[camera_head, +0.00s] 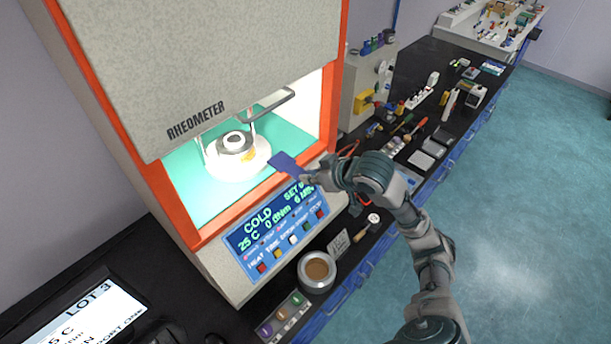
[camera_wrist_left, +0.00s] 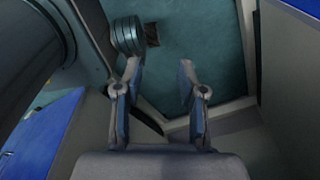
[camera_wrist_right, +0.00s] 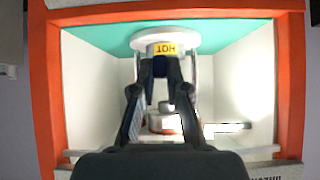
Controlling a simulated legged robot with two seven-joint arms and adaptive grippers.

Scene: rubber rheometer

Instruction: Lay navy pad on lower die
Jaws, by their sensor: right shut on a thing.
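The navy pad (camera_head: 284,162) is a flat dark blue piece held at the front opening of the rheometer. My right gripper (camera_head: 308,178) is shut on its near end, and the pad points left toward the chamber. The lower die (camera_head: 236,142) is a grey ring on a white round base inside the lit chamber, left of the pad and apart from it. In the right wrist view, the lower die (camera_wrist_right: 166,40) shows upside down with a yellow HOT label, beyond my right fingertips (camera_wrist_right: 160,68). My left gripper (camera_wrist_left: 156,80) is open and empty.
The orange frame (camera_head: 328,120) borders the chamber opening, and the rheometer's grey hood (camera_head: 210,60) overhangs it. A control panel (camera_head: 272,222) reads COLD, 25 C. A metal cup (camera_head: 317,272) stands in front. Tools and small items crowd the dark bench to the right.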

